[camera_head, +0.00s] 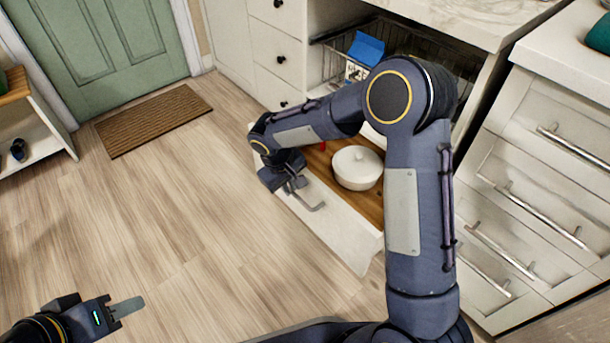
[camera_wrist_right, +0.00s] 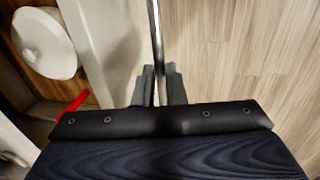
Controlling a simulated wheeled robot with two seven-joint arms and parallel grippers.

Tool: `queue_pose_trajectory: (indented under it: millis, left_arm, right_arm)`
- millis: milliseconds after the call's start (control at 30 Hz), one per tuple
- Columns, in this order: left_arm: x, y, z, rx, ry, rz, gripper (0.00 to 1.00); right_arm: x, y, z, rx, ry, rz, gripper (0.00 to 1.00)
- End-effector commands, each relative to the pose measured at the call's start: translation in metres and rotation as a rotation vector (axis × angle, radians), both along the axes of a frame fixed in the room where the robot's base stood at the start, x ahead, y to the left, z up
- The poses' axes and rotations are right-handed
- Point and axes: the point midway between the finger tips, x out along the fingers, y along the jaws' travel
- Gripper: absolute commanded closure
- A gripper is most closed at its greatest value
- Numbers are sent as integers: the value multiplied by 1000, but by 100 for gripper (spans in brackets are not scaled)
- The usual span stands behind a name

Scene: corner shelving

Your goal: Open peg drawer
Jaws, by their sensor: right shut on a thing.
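The drawer (camera_head: 340,235) is a low white drawer pulled out over the floor, with a wooden inside. In the right wrist view, the fingers (camera_wrist_right: 159,86) close on both sides of the handle bar (camera_wrist_right: 156,30). My left gripper (camera_head: 127,306) is low at the left, above the floor and away from the drawer; its finger gap is not visible.
A red thing (camera_wrist_right: 76,103) lies in the drawer by the pot. A wire basket (camera_head: 330,62) with a blue-topped carton (camera_head: 364,48) sits above, partly behind my right arm. White drawers (camera_head: 540,150) stand right. The wood floor (camera_head: 200,200) left of the drawer is clear, before a brown doormat (camera_head: 152,120).

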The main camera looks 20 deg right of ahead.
Motion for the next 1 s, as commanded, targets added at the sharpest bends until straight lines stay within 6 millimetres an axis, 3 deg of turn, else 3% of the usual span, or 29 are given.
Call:
queue_pose_trajectory:
  millis: [600,1000]
  left_arm:
    - [0,0,-2,0,0,0,64]
    - [0,0,0,0,0,0,64]
  right_arm:
    - [-46,110,0,-1,2,5,100]
    - [-66,158,0,0,2,2,100]
